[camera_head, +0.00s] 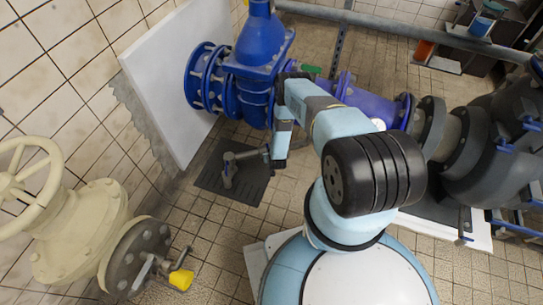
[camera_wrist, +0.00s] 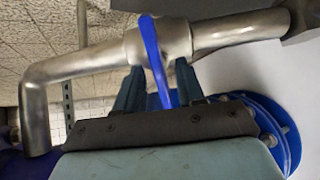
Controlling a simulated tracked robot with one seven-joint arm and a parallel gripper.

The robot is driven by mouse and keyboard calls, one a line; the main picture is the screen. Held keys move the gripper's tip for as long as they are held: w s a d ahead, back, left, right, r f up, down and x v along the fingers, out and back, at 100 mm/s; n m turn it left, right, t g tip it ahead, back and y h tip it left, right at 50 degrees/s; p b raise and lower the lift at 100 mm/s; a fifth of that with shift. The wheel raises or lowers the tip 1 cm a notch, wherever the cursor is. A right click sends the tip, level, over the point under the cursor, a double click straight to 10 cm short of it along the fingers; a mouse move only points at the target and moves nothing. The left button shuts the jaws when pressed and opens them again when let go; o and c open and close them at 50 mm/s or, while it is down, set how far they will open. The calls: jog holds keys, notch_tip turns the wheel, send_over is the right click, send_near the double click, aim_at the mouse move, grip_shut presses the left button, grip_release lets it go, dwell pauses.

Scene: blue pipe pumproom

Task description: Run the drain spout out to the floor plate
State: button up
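The drain spout (camera_head: 245,155) is a grey metal pipe with a bent end, low beneath the blue valve. In the wrist view the spout (camera_wrist: 75,65) crosses the top and its elbow turns down at the left. A blue lever (camera_wrist: 152,50) sits on its thicker body. My gripper (camera_wrist: 158,75) has its fingers apart below that body, with the lever between them and gaps visible. In the head view my gripper (camera_head: 272,155) is at the spout's right end, partly hidden by my arm. The dark floor plate (camera_head: 250,192) lies under the spout's bent end in the picture; the height between them is unclear.
A white panel (camera_head: 165,85) stands at the left of the blue valve (camera_head: 260,45). A cream valve with handwheel (camera_head: 85,215) and a yellow-handled tap (camera_head: 180,279) are at lower left. Dark pipework (camera_head: 490,150) fills the right. Tiled floor (camera_head: 205,235) is clear in front of the plate.

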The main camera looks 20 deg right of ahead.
jog(key=v, duration=1.3)
jog(key=shift+s+r, duration=0.2)
jog(key=shift+s, duration=0.1)
